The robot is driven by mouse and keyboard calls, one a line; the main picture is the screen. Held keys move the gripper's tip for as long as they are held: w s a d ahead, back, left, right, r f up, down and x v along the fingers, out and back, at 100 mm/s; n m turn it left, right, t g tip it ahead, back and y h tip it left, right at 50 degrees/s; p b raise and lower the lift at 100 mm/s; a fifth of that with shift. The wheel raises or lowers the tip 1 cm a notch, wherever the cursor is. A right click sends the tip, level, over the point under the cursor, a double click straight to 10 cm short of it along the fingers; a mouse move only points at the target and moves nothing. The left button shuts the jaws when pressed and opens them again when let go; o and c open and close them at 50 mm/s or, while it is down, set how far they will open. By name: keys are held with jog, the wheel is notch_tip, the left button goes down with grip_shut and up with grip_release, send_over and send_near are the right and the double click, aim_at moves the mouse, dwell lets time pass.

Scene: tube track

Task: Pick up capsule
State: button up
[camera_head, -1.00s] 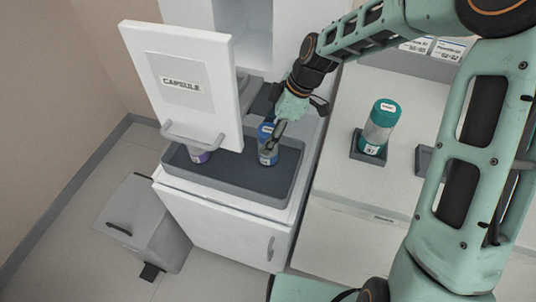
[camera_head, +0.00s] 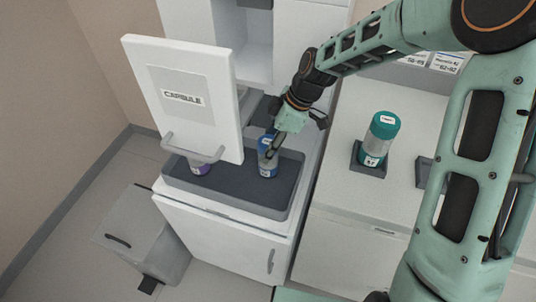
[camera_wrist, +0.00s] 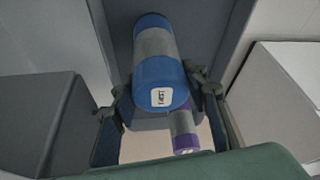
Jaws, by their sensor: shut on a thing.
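A blue-and-grey capsule (camera_head: 268,168) with a white label stands in the dark tray (camera_head: 232,200) under the raised CAPSULE door. My gripper (camera_head: 270,148) reaches down to it from the upper right and is shut on its upper part. In the wrist view the blue capsule (camera_wrist: 160,60) lies between my two fingers (camera_wrist: 162,98), its blue end with the label facing the camera. A purple-and-grey capsule (camera_head: 199,168) stands in the tray to the left, partly behind the door's handle; it also shows in the wrist view (camera_wrist: 184,128).
The white CAPSULE door (camera_head: 186,95) stands raised just left of my gripper. A teal-capped capsule (camera_head: 380,140) stands in a dark holder on the right counter (camera_head: 330,185). A grey bin (camera_head: 140,235) is on the floor at lower left. The tray's front middle is bare.

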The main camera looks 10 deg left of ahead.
jog(key=shift+s+r+p, duration=0.15)
jog(key=shift+r+p, duration=0.15)
jog(key=shift+r, duration=0.2)
notch_tip(320, 180, up, 6)
jog(key=p, duration=0.4)
jog(key=shift+s+d+r+p, duration=0.15)
jog(key=shift+s+r+p, duration=0.05)
jog(key=shift+s+p, duration=0.15)
jog(key=s+d+p, duration=0.2)
jog(key=s, duration=0.7)
jog(key=s+d+p, duration=0.2)
jog(key=s+p, duration=0.1)
jog(key=s, duration=0.6)
jog(key=shift+s+f, duration=0.2)
jog(key=shift+s, duration=0.05)
